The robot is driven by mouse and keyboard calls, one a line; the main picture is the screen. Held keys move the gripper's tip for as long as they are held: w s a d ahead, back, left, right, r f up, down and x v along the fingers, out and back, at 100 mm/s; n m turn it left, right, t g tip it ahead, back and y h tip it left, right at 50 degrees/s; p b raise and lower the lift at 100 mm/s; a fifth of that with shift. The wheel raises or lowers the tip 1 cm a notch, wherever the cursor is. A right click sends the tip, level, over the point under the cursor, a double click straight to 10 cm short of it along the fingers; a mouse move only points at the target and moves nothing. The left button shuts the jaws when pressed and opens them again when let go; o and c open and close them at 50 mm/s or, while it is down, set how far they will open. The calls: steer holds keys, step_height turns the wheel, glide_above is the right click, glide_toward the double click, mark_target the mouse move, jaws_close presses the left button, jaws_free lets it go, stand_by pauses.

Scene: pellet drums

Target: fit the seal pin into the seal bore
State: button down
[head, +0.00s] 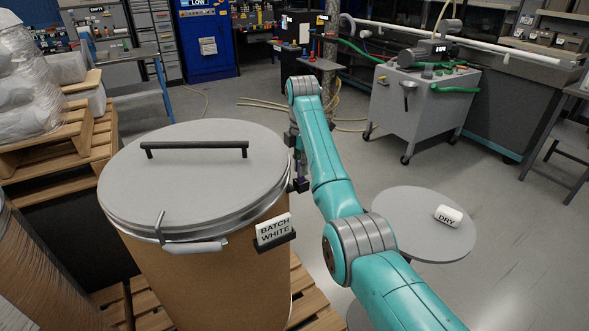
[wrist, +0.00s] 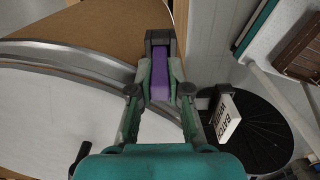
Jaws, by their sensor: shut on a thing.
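My gripper (wrist: 161,88) is shut on the purple seal pin (wrist: 160,83), which lies between its two fingers in the wrist view. A dark grey block (wrist: 160,38) sits at the pin's far end, beside the drum's metal rim. I cannot tell whether the pin is inside this block, above it or only in line with it. The seal bore's opening cannot be made out. In the head view my gripper (head: 298,165) hangs at the drum's right side, partly behind the lid edge and my arm, with a dark block (head: 300,185) low beside the drum.
The brown drum (head: 205,278) has a grey lid (head: 190,180) with a black handle (head: 194,149) and a metal clamp ring. A BATCH WHITE card (head: 273,230) stands out from its side. Open floor lies beyond.

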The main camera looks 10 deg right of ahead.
steer(key=shift+d+f, duration=0.15)
steer(key=shift+f, duration=0.55)
steer(key=c, duration=1.1)
jaws_free()
steer(key=shift+f, duration=0.1)
